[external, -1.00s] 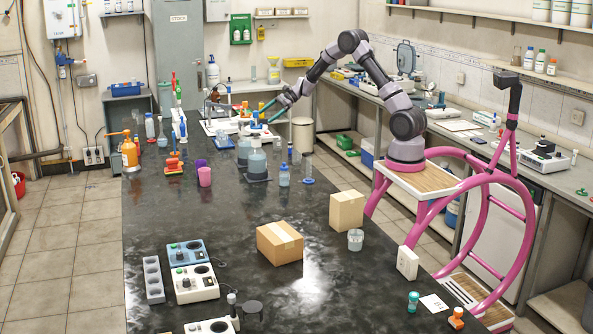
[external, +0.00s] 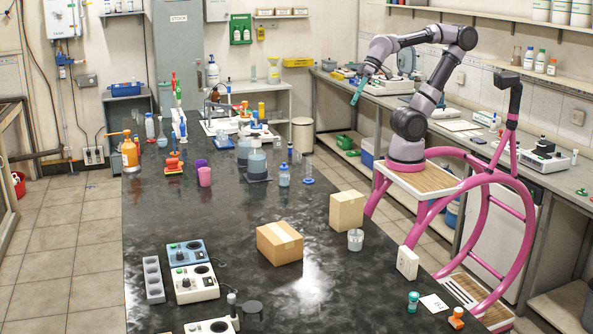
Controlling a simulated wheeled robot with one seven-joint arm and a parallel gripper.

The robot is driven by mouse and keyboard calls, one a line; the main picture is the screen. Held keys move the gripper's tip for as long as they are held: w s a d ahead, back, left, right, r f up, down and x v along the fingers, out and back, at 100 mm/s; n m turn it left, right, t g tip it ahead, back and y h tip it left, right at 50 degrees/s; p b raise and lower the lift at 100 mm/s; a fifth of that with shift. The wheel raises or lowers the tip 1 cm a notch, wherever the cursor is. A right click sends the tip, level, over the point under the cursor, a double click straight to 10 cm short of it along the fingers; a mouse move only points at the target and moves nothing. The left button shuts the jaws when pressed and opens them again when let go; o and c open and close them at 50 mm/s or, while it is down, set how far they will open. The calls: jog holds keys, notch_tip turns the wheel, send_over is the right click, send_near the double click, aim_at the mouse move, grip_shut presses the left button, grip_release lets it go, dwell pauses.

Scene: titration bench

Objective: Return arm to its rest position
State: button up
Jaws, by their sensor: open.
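My gripper (external: 357,95) has teal fingers and hangs pointing down and to the left, high in the air. It is to the right of the black bench (external: 230,240) and well apart from it.
Two cardboard boxes (external: 279,243) (external: 346,211) and a clear beaker (external: 355,239) stand near the bench's right edge. A side counter (external: 455,130) with instruments runs along the right wall, behind my arm.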

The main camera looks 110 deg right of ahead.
jog(key=shift+s+a+f+n+t, duration=0.15)
jog(key=shift+s+n, duration=0.2)
jog(key=shift+s, duration=0.25)
jog(key=shift+s+a+f+n+t, duration=0.15)
jog(key=shift+s+n, duration=0.2)
jog(key=shift+s, duration=0.2)
jog(key=shift+r, duration=0.1)
jog(key=shift+o, duration=0.6)
